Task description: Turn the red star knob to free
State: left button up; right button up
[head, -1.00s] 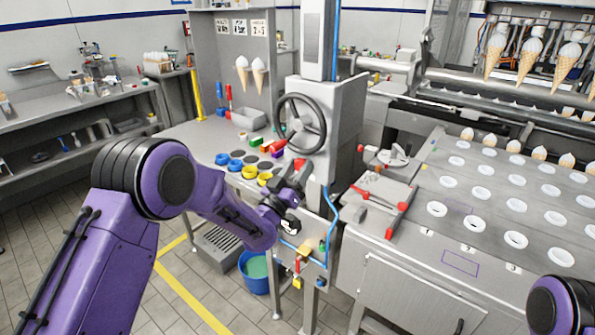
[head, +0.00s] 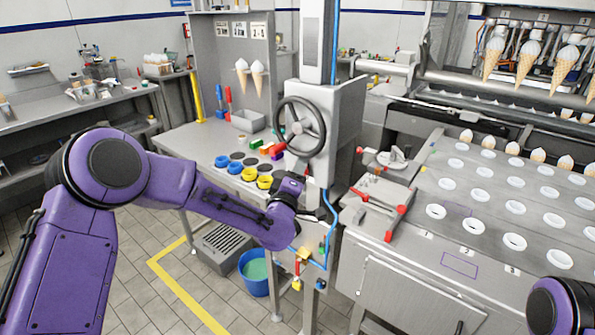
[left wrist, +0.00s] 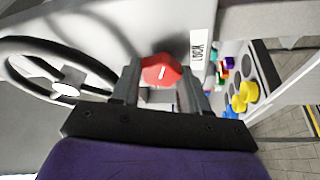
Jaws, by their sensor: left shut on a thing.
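The red star knob (left wrist: 161,69) shows in the left wrist view, with a short white mark on its face. A white plate reading LOCK (left wrist: 197,50) is just right of it. My left gripper (left wrist: 162,80) has one finger on each side of the knob and is shut on it. In the head view my left gripper (head: 318,208) is at the front of the grey machine column, below the handwheel. I cannot make out the knob in its grip there. No FREE label is readable. My right gripper is out of view.
The dark handwheel (head: 300,127) is above my left gripper and shows close by on the left in the wrist view. A blue hose (head: 333,235) hangs beside the gripper. A blue bucket (head: 245,268) stands on the floor below. Yellow rings (head: 265,182) lie on the bench.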

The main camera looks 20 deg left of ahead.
pick_arm(q)
jog(key=shift+r+n+g+y, duration=0.1)
jog(key=shift+n+g+y, duration=0.45)
jog(key=shift+n, duration=1.65)
jog(key=shift+g+h, duration=0.25)
jog(key=o, duration=1)
